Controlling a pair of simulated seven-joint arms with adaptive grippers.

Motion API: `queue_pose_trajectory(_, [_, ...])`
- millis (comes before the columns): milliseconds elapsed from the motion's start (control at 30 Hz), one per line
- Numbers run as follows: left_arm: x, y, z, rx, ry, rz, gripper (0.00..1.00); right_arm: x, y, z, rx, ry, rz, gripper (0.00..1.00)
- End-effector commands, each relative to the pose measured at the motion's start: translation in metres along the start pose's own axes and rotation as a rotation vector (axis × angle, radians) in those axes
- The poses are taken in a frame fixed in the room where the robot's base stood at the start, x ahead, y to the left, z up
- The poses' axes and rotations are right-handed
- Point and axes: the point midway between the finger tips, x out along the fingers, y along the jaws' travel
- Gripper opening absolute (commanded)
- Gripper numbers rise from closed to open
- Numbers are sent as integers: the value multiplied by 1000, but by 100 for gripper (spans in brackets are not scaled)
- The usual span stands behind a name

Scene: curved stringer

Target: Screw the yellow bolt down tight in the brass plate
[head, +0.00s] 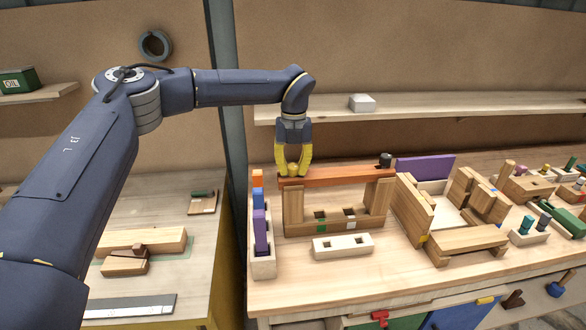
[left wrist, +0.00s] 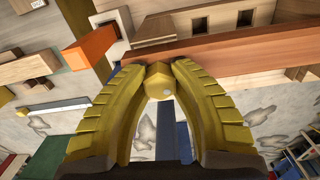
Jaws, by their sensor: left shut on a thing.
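My left gripper (head: 293,171) has its yellow fingers shut on the yellow bolt (left wrist: 157,84), above the left end of a reddish-brown bar. The bolt's faceted head shows between the fingertips in the left wrist view. The bar (head: 345,175) lies across the top of a wooden frame (head: 293,210) and also shows in the left wrist view (left wrist: 230,53). I see no part that is clearly a brass plate. The bolt's lower part is hidden, so I cannot tell how deep it sits. My right gripper is not in view.
A black knob (head: 385,160) stands at the bar's right end. A rack (head: 263,264) with coloured blocks stands left of the frame. A pale block with holes (head: 342,247) lies in front. Wooden parts (head: 468,240) crowd the right; the bench front is clear.

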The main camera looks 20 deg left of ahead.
Motion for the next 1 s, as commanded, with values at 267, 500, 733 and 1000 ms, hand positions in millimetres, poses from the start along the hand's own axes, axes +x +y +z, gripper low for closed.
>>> queue_pose_trajectory(267, [0,3,2,315,-10,1,0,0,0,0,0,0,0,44])
queue_pose_trajectory(500, [2,4,2,527,-12,2,0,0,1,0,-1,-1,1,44])
queue_pose_trajectory(733, [3,4,1,579,-10,3,0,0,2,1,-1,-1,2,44])
queue_pose_trajectory(1000, [4,5,1,600,-8,4,0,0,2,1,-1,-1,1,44])
